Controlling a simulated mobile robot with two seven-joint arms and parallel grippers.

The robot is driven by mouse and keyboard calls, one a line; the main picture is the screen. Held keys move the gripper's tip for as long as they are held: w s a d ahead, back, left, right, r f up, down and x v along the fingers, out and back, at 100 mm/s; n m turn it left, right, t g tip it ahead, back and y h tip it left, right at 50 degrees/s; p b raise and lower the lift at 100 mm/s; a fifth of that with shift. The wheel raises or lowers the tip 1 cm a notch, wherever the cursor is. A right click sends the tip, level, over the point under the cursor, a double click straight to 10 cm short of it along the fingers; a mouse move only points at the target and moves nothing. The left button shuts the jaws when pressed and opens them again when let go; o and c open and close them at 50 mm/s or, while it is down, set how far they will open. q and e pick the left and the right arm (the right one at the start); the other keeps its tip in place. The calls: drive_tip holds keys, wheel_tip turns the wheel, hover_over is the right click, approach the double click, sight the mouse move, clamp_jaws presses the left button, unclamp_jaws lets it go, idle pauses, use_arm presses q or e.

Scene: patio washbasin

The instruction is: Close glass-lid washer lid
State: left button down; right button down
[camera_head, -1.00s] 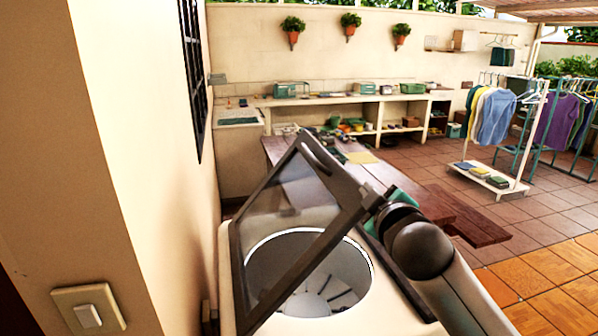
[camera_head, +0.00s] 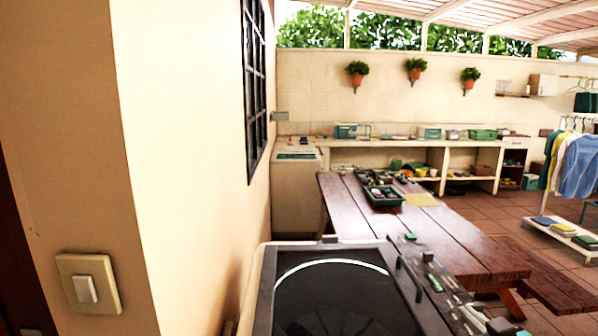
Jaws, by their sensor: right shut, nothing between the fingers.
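The washer (camera_head: 256,285) stands at the bottom centre, against the cream wall. Its glass lid (camera_head: 345,300), dark-framed with tinted glass, lies flat over the drum opening. The pale rim of the opening shows through the glass. The front of the lid is cut off by the bottom edge of the view. Only a small dark and teal part of my right gripper (camera_head: 505,327) shows at the bottom edge, right of the lid and apart from it. It is shut and empty. My left gripper is out of view.
The control panel (camera_head: 462,312) runs along the washer's right side. A wooden table (camera_head: 465,250) with a green tray (camera_head: 384,196) stands behind and to the right. A wall switch (camera_head: 88,288) is on the near left wall.

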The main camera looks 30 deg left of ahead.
drive_tip(key=shift+w+d+f+b, duration=0.15)
drive_tip(key=shift+f+b, duration=0.3)
drive_tip(key=shift+f, duration=0.45)
drive_tip(key=shift+d+f+b, duration=0.1)
drive_tip(key=shift+f+b, duration=0.3)
drive_tip(key=shift+f, duration=0.45)
